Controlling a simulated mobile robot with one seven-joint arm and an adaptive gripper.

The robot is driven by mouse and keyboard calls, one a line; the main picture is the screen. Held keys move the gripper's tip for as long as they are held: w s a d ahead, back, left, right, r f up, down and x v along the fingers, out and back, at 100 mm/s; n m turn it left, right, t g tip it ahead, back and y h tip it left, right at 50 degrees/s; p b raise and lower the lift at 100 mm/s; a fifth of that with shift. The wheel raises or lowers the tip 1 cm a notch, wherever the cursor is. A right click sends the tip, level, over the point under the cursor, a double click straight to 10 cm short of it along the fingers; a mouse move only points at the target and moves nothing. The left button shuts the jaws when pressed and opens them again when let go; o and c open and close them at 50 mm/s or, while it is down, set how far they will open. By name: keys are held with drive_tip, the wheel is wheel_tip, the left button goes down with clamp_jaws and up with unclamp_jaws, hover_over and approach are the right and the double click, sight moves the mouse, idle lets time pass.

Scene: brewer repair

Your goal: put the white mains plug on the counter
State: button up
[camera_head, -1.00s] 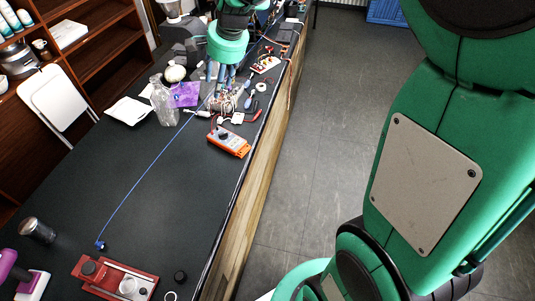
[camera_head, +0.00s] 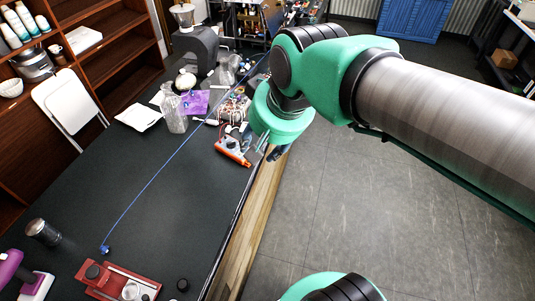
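My gripper (camera_head: 270,150) hangs below the green wrist at the right edge of the counter (camera_head: 150,200), beside the orange meter. Its fingers are small and partly hidden by the wrist, so I cannot tell whether they are open or hold anything. I cannot make out the white mains plug for certain. A small white piece (camera_head: 212,122) lies on the counter left of the meter, but it is too small to identify.
An orange meter (camera_head: 232,152) lies near the counter's right edge. Behind it are a wire bundle (camera_head: 234,107), a purple packet (camera_head: 195,102) and a clear bottle (camera_head: 174,114). A blue cord (camera_head: 150,182) runs along the counter. The counter's middle is mostly clear.

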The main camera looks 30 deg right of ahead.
drive_tip(key=s+f+n, duration=0.2)
drive_tip(key=s, duration=0.4)
drive_tip(key=shift+d, duration=0.1)
wheel_tip(320, 180, down, 10)
drive_tip(key=b, duration=1)
drive_tip(key=shift+f, duration=0.2)
